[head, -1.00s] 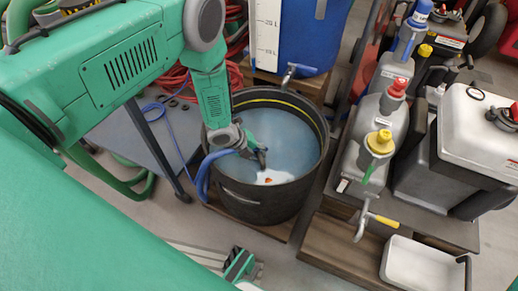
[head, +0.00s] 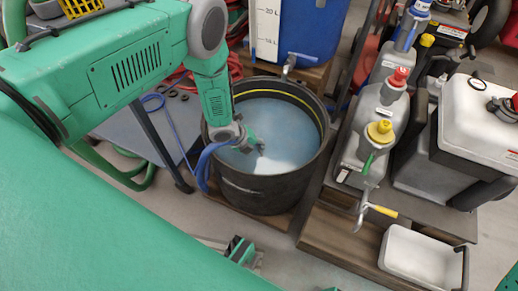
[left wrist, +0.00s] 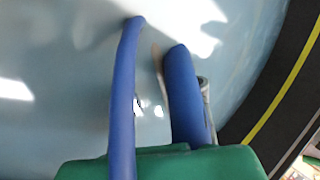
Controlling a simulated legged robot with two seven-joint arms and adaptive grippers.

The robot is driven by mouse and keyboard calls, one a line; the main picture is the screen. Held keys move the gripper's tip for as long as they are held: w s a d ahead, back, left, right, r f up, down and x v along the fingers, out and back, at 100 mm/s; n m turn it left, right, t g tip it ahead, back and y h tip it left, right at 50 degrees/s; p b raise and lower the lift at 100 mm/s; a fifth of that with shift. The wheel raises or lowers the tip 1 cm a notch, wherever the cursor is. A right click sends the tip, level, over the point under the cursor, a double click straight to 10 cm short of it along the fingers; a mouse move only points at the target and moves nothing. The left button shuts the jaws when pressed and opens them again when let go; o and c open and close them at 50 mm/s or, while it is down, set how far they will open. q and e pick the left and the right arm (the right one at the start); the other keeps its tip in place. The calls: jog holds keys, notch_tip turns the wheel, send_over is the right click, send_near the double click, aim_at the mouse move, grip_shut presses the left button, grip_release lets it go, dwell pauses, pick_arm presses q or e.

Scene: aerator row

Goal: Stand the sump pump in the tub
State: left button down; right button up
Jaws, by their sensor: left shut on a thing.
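The tub (head: 265,192) is a black round vessel with a yellow line inside its rim, holding pale blue water. My left gripper (head: 256,147) reaches down inside it, near the left of the water. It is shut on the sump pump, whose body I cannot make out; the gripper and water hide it. A blue hose (head: 203,170) loops from beside the gripper over the tub's left rim. In the left wrist view the blue hose (left wrist: 123,85) and a thicker blue piece (left wrist: 183,95) stand out over the water.
A blue tank (head: 300,30) with a tap stands behind the tub. To the right, a wooden platform (head: 335,230) carries grey jugs (head: 372,135) and a white tray (head: 420,258). A grey table (head: 125,130) is at the left. Floor shows in front.

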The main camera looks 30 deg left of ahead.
pick_arm(q)
jog(key=shift+w+f, duration=0.1)
jog(key=shift+f, duration=0.2)
dwell(0.4)
jog(key=c, duration=1.6)
grip_release()
jog(key=shift+s+f, duration=0.1)
jog(key=shift+s, duration=0.1)
jog(key=v, duration=1.2)
jog(key=shift+w, duration=0.15)
